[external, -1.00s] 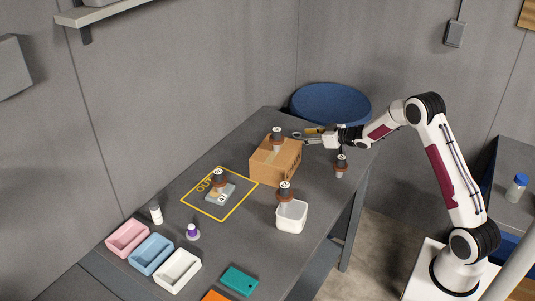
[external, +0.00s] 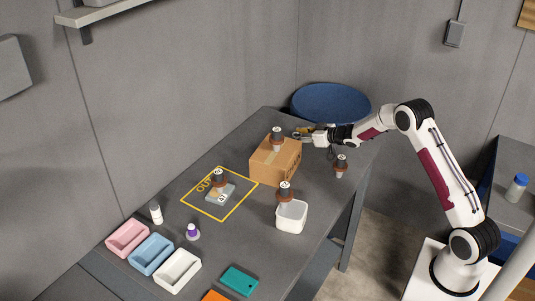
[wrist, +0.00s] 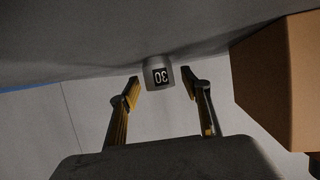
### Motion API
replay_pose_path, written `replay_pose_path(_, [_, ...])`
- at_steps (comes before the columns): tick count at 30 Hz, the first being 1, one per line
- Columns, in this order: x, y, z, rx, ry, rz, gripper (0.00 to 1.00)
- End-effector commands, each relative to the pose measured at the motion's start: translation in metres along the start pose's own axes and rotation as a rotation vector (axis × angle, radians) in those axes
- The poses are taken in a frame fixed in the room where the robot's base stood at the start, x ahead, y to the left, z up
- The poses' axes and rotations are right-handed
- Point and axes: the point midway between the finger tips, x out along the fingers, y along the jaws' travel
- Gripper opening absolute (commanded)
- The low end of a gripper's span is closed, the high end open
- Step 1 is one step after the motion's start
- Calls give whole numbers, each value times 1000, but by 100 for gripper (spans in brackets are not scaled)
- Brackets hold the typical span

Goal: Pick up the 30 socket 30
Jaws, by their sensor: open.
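The 30 socket (wrist: 160,74) is a small grey cylinder with a dark label reading 30, upside down in the wrist view. It stands at the edge of the grey surface there, just beyond and between the fingertips. My gripper (wrist: 161,83) is open, with one yellow-padded finger on each side of the socket and gaps showing on both sides. In the external view my gripper (external: 301,134) is at the back of the table, just behind and right of the cardboard box. I cannot make out the socket in that view.
The cardboard box (external: 268,167) is close to the gripper; it fills the right of the wrist view (wrist: 283,85). Brown-collared tool holders stand on and around it, one (external: 341,168) at right. A white container (external: 291,219) is in front. A blue round bin (external: 335,101) lies behind.

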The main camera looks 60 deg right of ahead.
Motion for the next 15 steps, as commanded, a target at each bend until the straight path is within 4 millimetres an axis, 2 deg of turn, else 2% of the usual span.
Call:
replay_pose_path(6, [0,0,0,0,0,0,47])
replay_pose_path(7, [0,0,0,0,0,0,45])
replay_pose_path(12, [0,0,0,0,0,0,1])
replay_pose_path(15, [0,0,-1,0,2,0,1])
